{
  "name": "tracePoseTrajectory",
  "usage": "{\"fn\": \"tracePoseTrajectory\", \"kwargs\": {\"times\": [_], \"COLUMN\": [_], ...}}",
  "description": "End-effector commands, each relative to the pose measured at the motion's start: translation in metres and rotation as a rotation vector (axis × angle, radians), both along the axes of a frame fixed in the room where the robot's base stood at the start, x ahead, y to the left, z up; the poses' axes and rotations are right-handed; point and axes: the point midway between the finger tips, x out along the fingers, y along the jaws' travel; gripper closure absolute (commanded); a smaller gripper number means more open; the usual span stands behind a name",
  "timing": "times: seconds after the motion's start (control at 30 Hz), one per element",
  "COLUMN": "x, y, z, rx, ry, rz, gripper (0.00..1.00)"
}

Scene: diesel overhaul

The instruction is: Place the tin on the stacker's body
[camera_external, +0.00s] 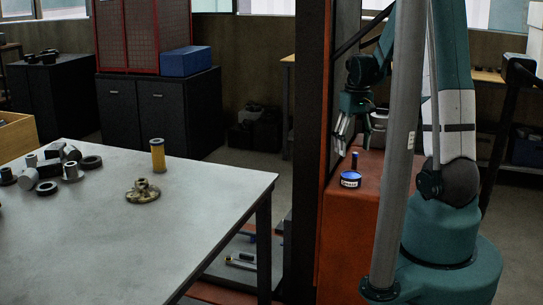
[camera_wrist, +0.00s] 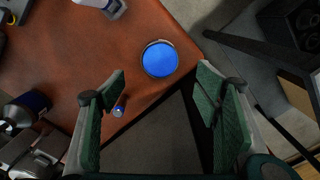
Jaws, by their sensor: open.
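The tin (camera_external: 350,180) is short and round, with a blue lid and a pale label around its side. It sits upright on the orange-red top of the stacker's body (camera_external: 350,220). In the wrist view, its blue lid (camera_wrist: 159,59) shows near that surface's edge, ahead of and between the fingers, touching neither. My gripper (camera_external: 352,142) hangs above the tin, pointing down. In the wrist view my gripper (camera_wrist: 160,88) is open, with nothing between the pads.
A small blue cylinder (camera_external: 354,161) stands behind the tin; it appears near the left finger in the wrist view (camera_wrist: 118,107). A dark mast (camera_external: 312,130) rises beside the body. A grey table (camera_external: 110,235) holds a yellow filter (camera_external: 157,155) and metal parts.

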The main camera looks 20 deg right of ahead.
Motion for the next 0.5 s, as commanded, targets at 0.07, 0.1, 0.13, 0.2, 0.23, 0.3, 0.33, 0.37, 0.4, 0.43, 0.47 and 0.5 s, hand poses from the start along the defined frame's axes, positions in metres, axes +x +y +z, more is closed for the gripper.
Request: {"fn": "tracePoseTrajectory", "kwargs": {"times": [0.07,0.1,0.13,0.2,0.23,0.3,0.33,0.37,0.4,0.43,0.47,0.5], "x": [0.0,0.0,0.0,0.0,-0.001,-0.002,-0.002,-0.003,-0.003,-0.004,-0.005,-0.006], "y": [0.0,0.0,0.0,0.001,0.001,0.002,0.003,0.004,0.005,0.007,0.008,0.01], "z": [0.0,0.0,0.0,0.001,0.001,0.004,0.005,0.007,0.01,0.013,0.016,0.02], "rx": [0.0,0.0,0.0,0.0,-0.001,-0.001,-0.002,-0.003,-0.004,-0.005,-0.006,-0.007], "ry": [0.0,0.0,0.0,-0.001,-0.002,-0.006,-0.008,-0.011,-0.015,-0.018,-0.023,-0.03], "rz": [0.0,0.0,0.0,0.0,0.0,0.0,0.0,0.001,0.001,0.001,0.001,0.001], "gripper": [0.38,0.38,0.38,0.38,0.38,0.38,0.38,0.38,0.38,0.38,0.38,0.38]}}
